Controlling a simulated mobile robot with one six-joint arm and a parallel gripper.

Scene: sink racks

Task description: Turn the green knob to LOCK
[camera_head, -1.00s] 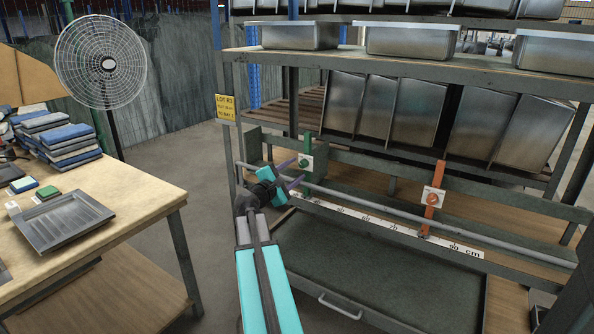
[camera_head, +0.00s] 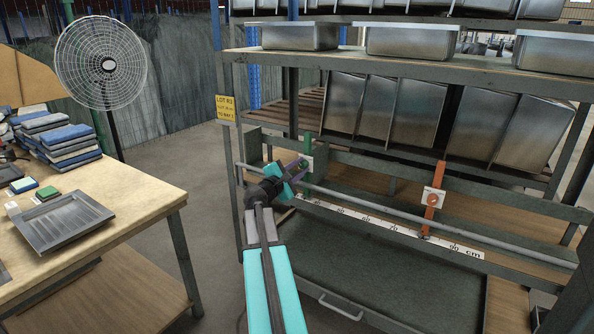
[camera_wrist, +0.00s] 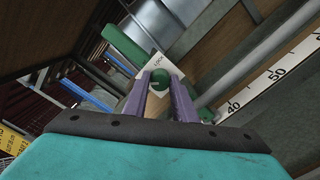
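The green knob (camera_wrist: 160,81) sits on a white plate (camera_wrist: 171,66) with small lettering, part of which reads LOCK. The plate is fixed to a green upright (camera_head: 308,144) on the left part of the rail. My gripper (camera_wrist: 161,88) is open. Its two purple fingers point at the knob, with the tips close to its left and right sides in the wrist view. I cannot tell whether they touch it. In the head view my gripper (camera_head: 301,172) partly covers the plate and knob.
An orange upright (camera_head: 434,200) with its own plate and knob stands farther right on the rail (camera_head: 480,236). A white centimetre scale (camera_head: 365,222) runs below. Metal bins (camera_head: 415,110) lean above. A table (camera_head: 140,205) stands at the left.

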